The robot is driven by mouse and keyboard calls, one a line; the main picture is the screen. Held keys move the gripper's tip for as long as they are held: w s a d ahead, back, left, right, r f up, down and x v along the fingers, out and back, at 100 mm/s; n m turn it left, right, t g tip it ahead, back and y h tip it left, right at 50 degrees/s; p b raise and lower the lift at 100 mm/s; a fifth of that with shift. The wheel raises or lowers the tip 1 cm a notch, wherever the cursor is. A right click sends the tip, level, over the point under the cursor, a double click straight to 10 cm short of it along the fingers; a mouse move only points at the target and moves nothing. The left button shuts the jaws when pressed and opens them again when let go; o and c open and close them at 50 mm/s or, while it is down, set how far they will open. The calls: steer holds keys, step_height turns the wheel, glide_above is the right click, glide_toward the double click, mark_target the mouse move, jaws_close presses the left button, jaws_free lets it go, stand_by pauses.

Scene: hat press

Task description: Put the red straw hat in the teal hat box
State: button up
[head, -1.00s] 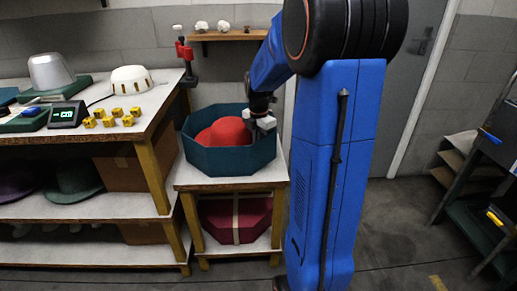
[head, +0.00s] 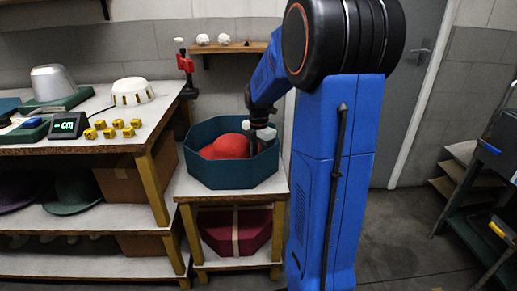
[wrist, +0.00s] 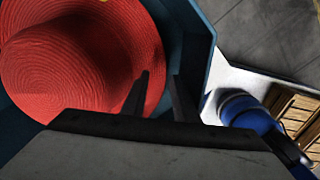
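The red straw hat (head: 228,147) lies inside the teal hat box (head: 215,176), its lower part hidden by the near wall. In the wrist view the hat (wrist: 85,60) fills the upper left, with the box wall (wrist: 197,55) to its right. My gripper (head: 262,134) is over the right side of the box. In the wrist view my gripper (wrist: 162,76) has its two dark fingers apart, with a gap between them. One finger overlaps the hat's brim in the picture; the other is by the box wall. I see no firm hold on the brim.
The box stands on a small table (head: 188,187), with a dark red box (head: 235,230) on its lower shelf. A workbench (head: 150,115) with yellow blocks (head: 108,129) stands to the left. A wall shelf (head: 232,47) is behind.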

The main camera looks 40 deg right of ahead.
step_height(320, 180, up, 17)
stand_by(0.5)
steer(key=shift+s, duration=0.1)
steer(key=s+a+f+m+t, duration=0.2)
steer(key=s+a+m, duration=0.7)
steer(key=s+a, duration=0.4)
steer(key=s+a+f+m+t, duration=0.2)
steer(key=s+a+f+m, duration=0.6)
steer(key=s, duration=0.3)
steer(key=shift+s+a+f+m+t, duration=0.15)
steer(key=shift+s+a+m+t, duration=0.2)
steer(key=shift+m, duration=0.55)
